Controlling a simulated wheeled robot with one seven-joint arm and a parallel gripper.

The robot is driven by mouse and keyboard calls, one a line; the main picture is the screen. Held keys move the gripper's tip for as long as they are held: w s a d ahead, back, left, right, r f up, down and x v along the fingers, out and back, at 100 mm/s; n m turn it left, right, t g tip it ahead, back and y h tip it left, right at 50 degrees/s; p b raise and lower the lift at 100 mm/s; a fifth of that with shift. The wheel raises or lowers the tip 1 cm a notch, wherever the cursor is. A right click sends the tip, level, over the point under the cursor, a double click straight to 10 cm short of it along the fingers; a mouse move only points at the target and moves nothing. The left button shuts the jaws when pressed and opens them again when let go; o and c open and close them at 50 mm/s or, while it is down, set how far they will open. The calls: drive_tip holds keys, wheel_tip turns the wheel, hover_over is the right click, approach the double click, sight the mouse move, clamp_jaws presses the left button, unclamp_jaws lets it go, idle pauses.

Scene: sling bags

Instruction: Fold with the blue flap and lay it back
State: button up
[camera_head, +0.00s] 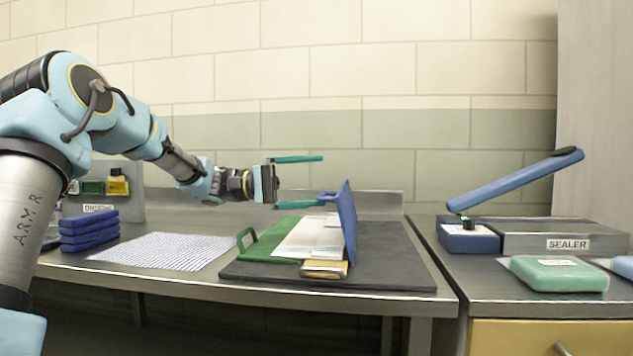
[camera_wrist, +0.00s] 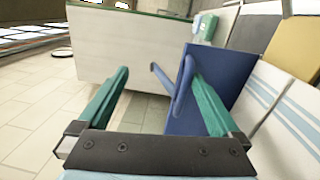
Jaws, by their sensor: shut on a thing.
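The blue flap (camera_head: 347,222) stands nearly upright on the grey mat (camera_head: 385,255); it also shows in the wrist view (camera_wrist: 226,82). Its handle (camera_head: 327,194) sticks out on the left near the lower finger. In the wrist view the handle (camera_wrist: 184,80) lies beside the right finger. A white cloth (camera_head: 312,238) lies left of the flap. The green flap (camera_head: 262,248), with a green handle, lies flat.
A yellow piece (camera_head: 324,269) lies at the mat's front. A patterned white sheet (camera_head: 165,250) and stacked blue blocks (camera_head: 90,231) are on the left. A sealer (camera_head: 560,239) with a raised blue arm stands right, beside a green pack (camera_head: 558,273). Bare mat lies right of the flap.

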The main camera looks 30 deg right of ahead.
drive_tip(key=shift+w+a+r, duration=0.2)
drive_tip(key=shift+w+a, duration=0.15)
drive_tip(key=shift+a, duration=0.15)
drive_tip(key=shift+w+a+r, duration=0.15)
drive_tip(key=shift+w+a, duration=0.15)
drive_tip(key=shift+a, duration=0.15)
drive_tip(key=shift+w+a, duration=0.15)
drive_tip(key=shift+a, duration=0.25)
drive_tip(key=shift+c, duration=0.9)
drive_tip(key=w+a+f, duration=0.4)
drive_tip(key=w+a, duration=0.1)
drive_tip(key=a, duration=0.1)
drive_tip(key=shift+f, duration=0.2)
drive_tip(key=shift+s, duration=0.1)
